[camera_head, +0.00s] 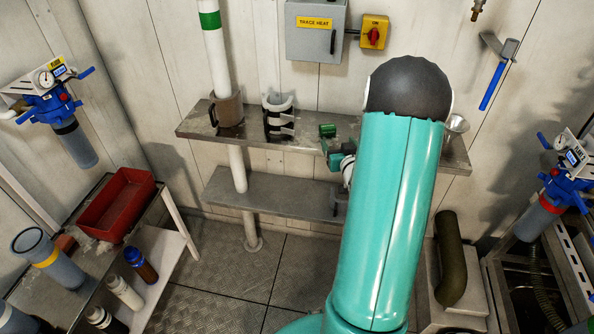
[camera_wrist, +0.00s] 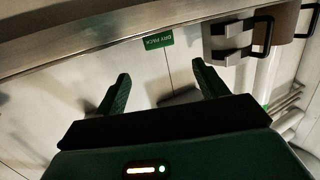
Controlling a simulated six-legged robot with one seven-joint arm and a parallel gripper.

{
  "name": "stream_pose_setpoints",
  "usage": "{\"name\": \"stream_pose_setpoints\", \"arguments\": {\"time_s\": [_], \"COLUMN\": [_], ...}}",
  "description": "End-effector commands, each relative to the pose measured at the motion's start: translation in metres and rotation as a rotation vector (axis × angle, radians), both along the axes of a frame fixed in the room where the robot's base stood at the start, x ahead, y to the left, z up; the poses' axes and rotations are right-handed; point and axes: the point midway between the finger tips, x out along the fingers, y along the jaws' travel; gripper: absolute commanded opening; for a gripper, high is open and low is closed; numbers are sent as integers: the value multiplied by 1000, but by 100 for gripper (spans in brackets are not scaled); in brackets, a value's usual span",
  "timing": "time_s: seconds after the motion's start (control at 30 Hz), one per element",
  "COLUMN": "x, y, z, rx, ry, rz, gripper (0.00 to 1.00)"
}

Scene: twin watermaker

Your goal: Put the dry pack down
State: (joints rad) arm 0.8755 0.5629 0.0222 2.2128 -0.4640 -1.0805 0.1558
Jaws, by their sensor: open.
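My gripper (camera_wrist: 161,69) is open in the wrist view, its two dark green fingers spread apart. No pack shows held between them. In the head view my gripper (camera_head: 332,147) is partly hidden by my teal arm, by the front of the upper metal shelf (camera_head: 300,131). A green label reading DRY PACK (camera_wrist: 158,41) hangs upside down in the wrist view, beyond the fingers and beside the shelf's edge (camera_wrist: 90,40). A small green piece (camera_head: 328,130) shows at the shelf beside my gripper. I cannot make out the dry pack itself with certainty.
A white-and-black clip holder (camera_head: 278,117) and a brown cup-like holder (camera_head: 227,109) stand left on the shelf. A lower shelf (camera_head: 270,196) is beneath. A red tray (camera_head: 118,204) sits on the left bench. The floor (camera_head: 235,270) below is clear.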

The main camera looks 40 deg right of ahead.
Motion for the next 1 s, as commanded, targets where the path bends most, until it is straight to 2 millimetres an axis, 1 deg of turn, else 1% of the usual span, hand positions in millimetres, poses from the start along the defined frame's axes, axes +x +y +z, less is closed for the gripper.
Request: {"name": "stream_pose_setpoints", "arguments": {"time_s": [0.07,0.13,0.23,0.37,0.4,0.47,0.5,0.53,0.67,0.7,0.77,0.8,0.87,0.9,0.97,1.0], "x": [4,10,23,33,33,32,29,27,7,-1,-16,-27,-46,-59,-81,-97], "y": [4,12,34,78,93,116,132,144,199,215,241,257,282,298,322,337], "z": [5,14,37,72,81,96,105,111,136,143,152,158,164,169,174,177], "rx": [-3,-5,-8,-3,2,10,17,24,52,62,80,90,108,120,138,148], "ry": [9,35,97,208,243,291,324,348,450,481,528,558,608,637,687,720], "rz": [4,9,22,39,45,54,62,68,101,115,136,153,182,203,238,264], "gripper": [72,72,72,72,72,72,72,72,72,72,72,72,72,72,72,72]}}
